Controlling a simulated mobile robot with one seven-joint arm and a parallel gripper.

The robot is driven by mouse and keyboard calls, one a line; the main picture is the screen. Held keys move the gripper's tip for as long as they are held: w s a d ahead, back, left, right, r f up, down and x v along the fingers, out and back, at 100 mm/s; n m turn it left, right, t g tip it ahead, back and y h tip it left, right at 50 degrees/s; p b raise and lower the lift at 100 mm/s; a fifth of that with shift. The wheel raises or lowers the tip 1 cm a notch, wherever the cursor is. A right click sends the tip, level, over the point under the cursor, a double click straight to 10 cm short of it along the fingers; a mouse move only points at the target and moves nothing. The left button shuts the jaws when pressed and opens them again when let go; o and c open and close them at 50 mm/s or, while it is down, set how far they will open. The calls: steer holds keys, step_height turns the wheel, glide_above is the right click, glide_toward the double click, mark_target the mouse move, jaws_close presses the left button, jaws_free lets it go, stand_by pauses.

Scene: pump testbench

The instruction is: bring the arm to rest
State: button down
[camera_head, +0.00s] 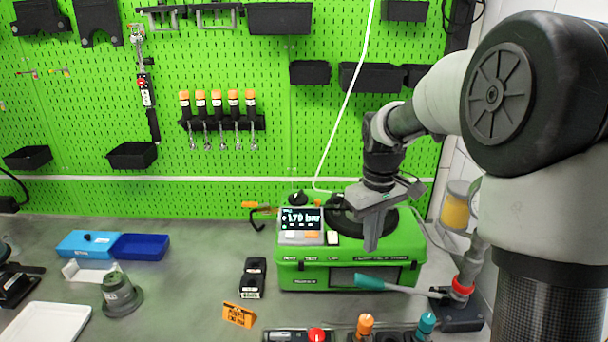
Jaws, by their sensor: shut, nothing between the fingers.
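My arm comes in from the right side and bends down over the green pump testbench box (340,275). My gripper (371,245) points down in front of the black round part (400,222) on top of the box. Its fingers look closed together, with nothing held. I cannot tell whether the fingertips touch the box. The box's display (301,218) reads about "170 bar". The gripper hides part of the box's top.
A lever with a teal grip (370,281) lies in front of the box. A black device (252,278), an orange sign (238,314), blue trays (138,246) and a grey-green fitting (118,296) stand left. A green pegboard (75,120) with tools is behind. A white cable (347,100) hangs down.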

steer(key=s+r+m+t, duration=0.3)
steer(key=s+r, duration=0.7)
steer(key=s, duration=0.3)
steer(key=s+m+t, duration=0.2)
steer(key=s, duration=0.8)
steer(key=shift+s+r+m, duration=0.15)
steer(key=shift+s+m, duration=0.1)
steer(key=shift+m, duration=0.05)
